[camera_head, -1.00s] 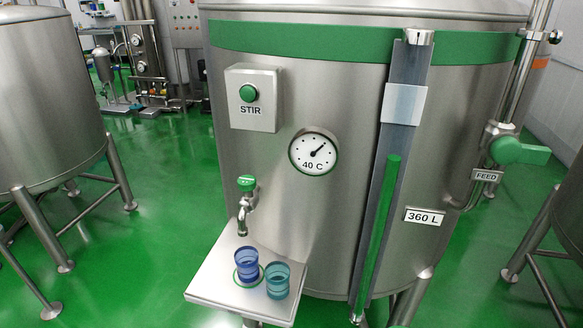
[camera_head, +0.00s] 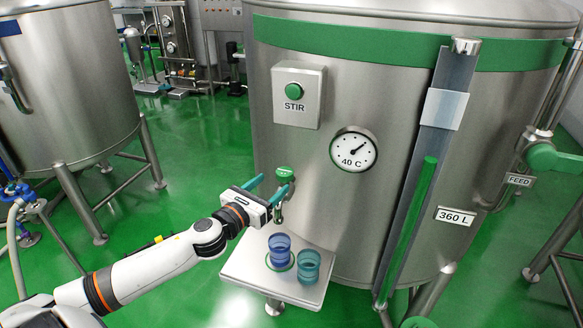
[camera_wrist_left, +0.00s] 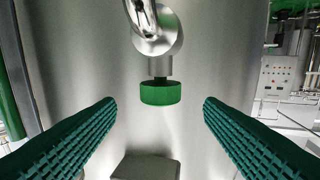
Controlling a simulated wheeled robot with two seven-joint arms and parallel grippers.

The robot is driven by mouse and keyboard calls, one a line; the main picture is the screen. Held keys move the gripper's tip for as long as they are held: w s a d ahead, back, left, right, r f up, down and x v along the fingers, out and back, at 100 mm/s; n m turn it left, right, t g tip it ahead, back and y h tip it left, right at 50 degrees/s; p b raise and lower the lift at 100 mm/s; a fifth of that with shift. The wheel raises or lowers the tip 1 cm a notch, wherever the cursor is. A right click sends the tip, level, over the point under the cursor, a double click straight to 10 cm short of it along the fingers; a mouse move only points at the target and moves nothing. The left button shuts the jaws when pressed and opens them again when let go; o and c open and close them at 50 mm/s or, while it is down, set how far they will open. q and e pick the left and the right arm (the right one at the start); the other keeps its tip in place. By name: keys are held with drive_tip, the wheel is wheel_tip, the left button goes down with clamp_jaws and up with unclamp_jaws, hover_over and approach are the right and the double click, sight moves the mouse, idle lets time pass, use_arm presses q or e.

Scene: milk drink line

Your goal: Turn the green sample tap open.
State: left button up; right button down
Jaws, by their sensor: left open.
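The green sample tap (camera_head: 285,172) sticks out from the front of the steel tank, with a round green handle and a steel spout. It also shows in the left wrist view (camera_wrist_left: 160,94), with its green handle centred between the fingers. My left gripper (camera_head: 268,188) is at the tap from the left, its teal fingers spread wide. In the left wrist view the two ribbed fingers (camera_wrist_left: 159,104) stand apart on either side of the handle, with clear gaps. They do not touch it. My right gripper is not in view.
A steel shelf (camera_head: 240,265) below the tap holds a blue cup (camera_head: 279,252) and a teal cup (camera_head: 309,267). A STIR box (camera_head: 299,95) and a 40 C dial (camera_head: 353,150) are on the tank (camera_head: 400,75) above. Another tank (camera_head: 65,80) stands at the left.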

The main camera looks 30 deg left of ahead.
sight(290, 169)
use_arm(q)
drive_tip(key=w+p, duration=0.1)
drive_tip(key=w, duration=0.7)
drive_tip(key=shift+p, duration=0.4)
drive_tip(key=shift+w+d, duration=0.1)
drive_tip(key=shift+w, duration=0.4)
drive_tip(key=c, duration=1)
drive_tip(key=shift+o, duration=0.2)
